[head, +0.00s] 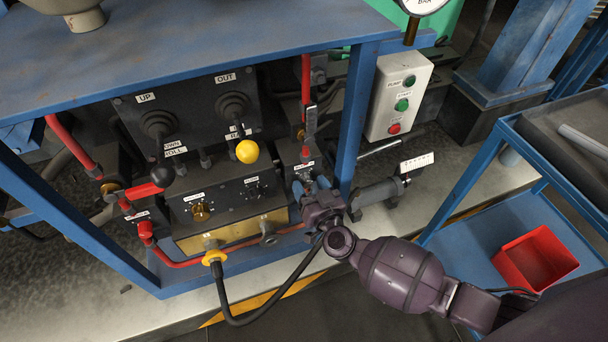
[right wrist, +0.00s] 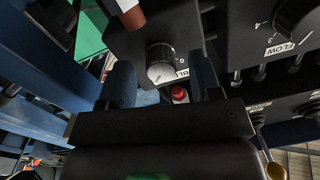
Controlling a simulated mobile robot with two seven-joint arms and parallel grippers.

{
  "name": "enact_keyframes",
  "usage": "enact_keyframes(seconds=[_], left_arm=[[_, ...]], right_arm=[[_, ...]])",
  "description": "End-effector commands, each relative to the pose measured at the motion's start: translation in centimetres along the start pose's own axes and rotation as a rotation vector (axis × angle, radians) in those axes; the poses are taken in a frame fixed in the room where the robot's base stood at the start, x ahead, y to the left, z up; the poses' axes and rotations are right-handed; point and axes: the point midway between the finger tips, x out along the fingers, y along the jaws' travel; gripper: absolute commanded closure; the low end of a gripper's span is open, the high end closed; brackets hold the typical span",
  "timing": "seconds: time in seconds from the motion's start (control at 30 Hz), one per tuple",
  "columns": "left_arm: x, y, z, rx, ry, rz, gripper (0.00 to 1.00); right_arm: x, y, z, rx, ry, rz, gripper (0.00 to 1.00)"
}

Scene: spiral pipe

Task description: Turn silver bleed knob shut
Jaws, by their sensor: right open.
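The silver bleed knob (right wrist: 160,62) shows in the right wrist view on the face of a black box, with a partly hidden label starting "BL" below it. My right gripper (right wrist: 163,82) is open, with one dark finger on each side of the knob in that view. I cannot tell whether the fingers touch it. In the head view my right gripper (head: 309,188) is in front of the small black box at the right of the panel and hides the knob. My left gripper is in neither view.
A yellow-ball lever (head: 247,151) and a red-handled lever (head: 149,189) stick out left of my gripper. The blue frame post (head: 358,115) stands close by. A grey button box (head: 398,98) and a red bin (head: 535,260) are to the right.

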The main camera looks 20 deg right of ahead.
Motion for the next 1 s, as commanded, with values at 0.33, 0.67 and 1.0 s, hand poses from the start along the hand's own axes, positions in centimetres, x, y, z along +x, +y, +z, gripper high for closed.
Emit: enact_keyframes(seconds=[0.33, 0.67, 1.0], left_arm=[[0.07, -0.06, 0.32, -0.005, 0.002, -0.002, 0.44], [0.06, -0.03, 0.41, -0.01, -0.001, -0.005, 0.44], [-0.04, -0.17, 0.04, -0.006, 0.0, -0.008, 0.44]], right_arm=[[0.27, -0.07, -0.02, -0.001, 0.0, 0.0, 0.42], [0.27, -0.06, -0.01, -0.001, 0.0, 0.0, 0.76], [0.33, -0.11, -0.2, -0.019, 0.0, 0.001, 0.91]])
